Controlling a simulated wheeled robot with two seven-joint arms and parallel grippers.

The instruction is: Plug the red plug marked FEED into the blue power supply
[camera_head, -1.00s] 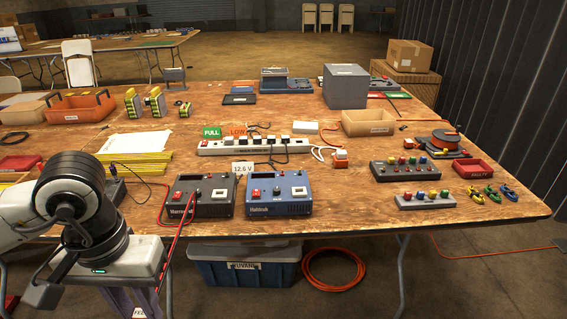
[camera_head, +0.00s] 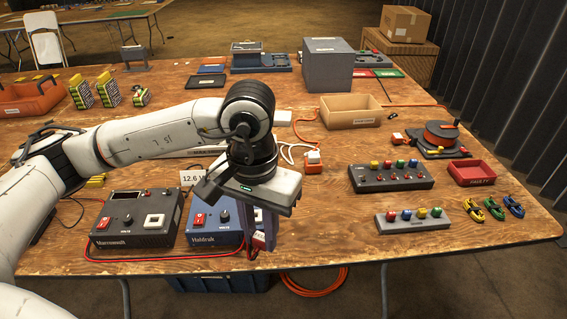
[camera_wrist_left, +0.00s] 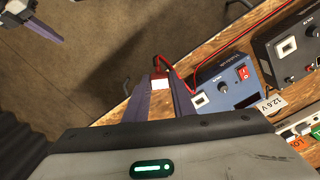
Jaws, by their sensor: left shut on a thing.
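The blue power supply (camera_head: 203,232) stands near the table's front edge, partly hidden by my left arm in the head view. Its face with a red switch and white socket shows in the left wrist view (camera_wrist_left: 222,84). My left gripper (camera_head: 258,243) points down at its right front side. It is shut on the red plug (camera_head: 259,240), whose white label shows between the fingers in the left wrist view (camera_wrist_left: 160,84). The plug is apart from the socket. Its red cable (camera_head: 180,257) trails left along the table front. Part of my right gripper (camera_wrist_left: 38,18) shows at the top left of the wrist view.
A black power supply (camera_head: 137,219) stands left of the blue one. A grey button box (camera_head: 413,221) and a larger control box (camera_head: 391,178) lie to the right. An open cardboard tray (camera_head: 350,112) stands behind. Bare table lies right of my gripper.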

